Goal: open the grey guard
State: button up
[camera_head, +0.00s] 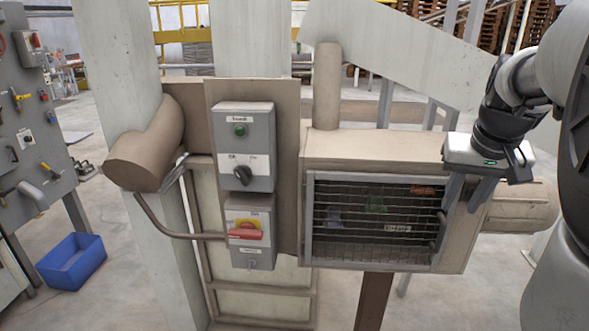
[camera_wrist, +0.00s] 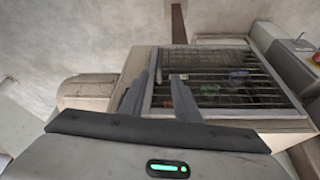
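The grey guard (camera_head: 375,178) is a framed panel of dark horizontal bars on the front of a beige box. It sits flush in the opening and looks shut. A dark upright bar (camera_head: 440,231) shows at its right edge. Small coloured things show dimly behind the bars. My gripper (camera_head: 466,203) is at the box's upper right, beside the guard's right edge, fingers pointing down. In the wrist view my gripper (camera_wrist: 160,80) has its fingers apart with nothing seen held between them, and the guard (camera_wrist: 235,80) lies beyond. I cannot tell whether a finger touches the frame.
Left of the guard are a grey control box (camera_head: 243,147) with a green button and black knob, and a red-handled switch box (camera_head: 248,232). A beige pipe (camera_head: 327,85) rises above the box. A blue bin (camera_head: 72,262) stands on the floor at left.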

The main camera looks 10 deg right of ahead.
aim_at(442, 235)
jog(key=b+x, duration=0.1)
jog(key=x, duration=1.5)
jog(key=shift+w, duration=0.1)
grip_shut()
